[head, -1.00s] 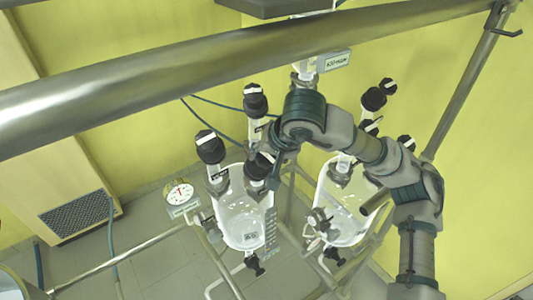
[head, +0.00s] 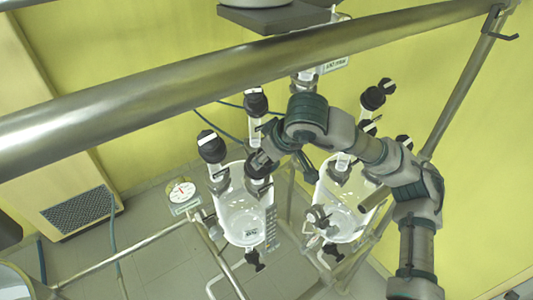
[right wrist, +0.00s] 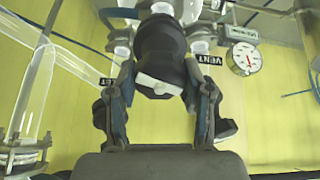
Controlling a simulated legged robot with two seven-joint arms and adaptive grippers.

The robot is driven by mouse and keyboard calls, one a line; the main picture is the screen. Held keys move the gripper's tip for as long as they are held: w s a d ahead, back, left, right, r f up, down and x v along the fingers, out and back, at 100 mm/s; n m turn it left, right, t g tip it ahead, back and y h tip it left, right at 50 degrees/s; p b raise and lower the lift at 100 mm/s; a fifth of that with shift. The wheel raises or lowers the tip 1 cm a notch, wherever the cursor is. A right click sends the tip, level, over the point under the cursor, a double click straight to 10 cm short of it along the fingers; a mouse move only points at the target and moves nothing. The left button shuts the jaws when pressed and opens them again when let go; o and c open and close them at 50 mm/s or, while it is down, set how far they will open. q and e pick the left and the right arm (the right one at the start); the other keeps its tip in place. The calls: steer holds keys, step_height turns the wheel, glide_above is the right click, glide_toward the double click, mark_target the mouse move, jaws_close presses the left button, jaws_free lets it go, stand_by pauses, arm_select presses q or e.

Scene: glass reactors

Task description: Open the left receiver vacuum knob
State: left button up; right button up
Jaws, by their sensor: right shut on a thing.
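The left receiver (head: 240,212) is a clear glass vessel with several black knobs on top. Its left knob (head: 211,146) and back knob (head: 255,101) carry white bars. My right gripper (head: 265,160) reaches it from the right, at its front knob (head: 259,168). In the right wrist view my right gripper (right wrist: 160,92) is shut on a black knob (right wrist: 160,50) with a white mark, one finger on each side. A VENT label (right wrist: 209,59) shows beside the right finger. The held knob's own label is not readable. My left gripper is not in view.
A right receiver (head: 345,210) with black knobs stands behind my right arm. A thick metal rail (head: 200,85) crosses above the receivers. A dial gauge (head: 181,192) stands left of the left receiver. Metal frame tubes run below.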

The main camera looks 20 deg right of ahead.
steer(key=shift+f+n, duration=0.25)
steer(key=shift+n, duration=0.65)
steer(key=o, duration=1.2)
steer(key=shift+c, duration=0.2)
steer(key=shift+d+r, duration=0.1)
steer(key=shift+s+r, duration=0.1)
steer(key=shift+r, duration=0.2)
steer(key=v, duration=1.1)
steer(key=shift+d+r, duration=0.1)
steer(key=shift+d, duration=0.05)
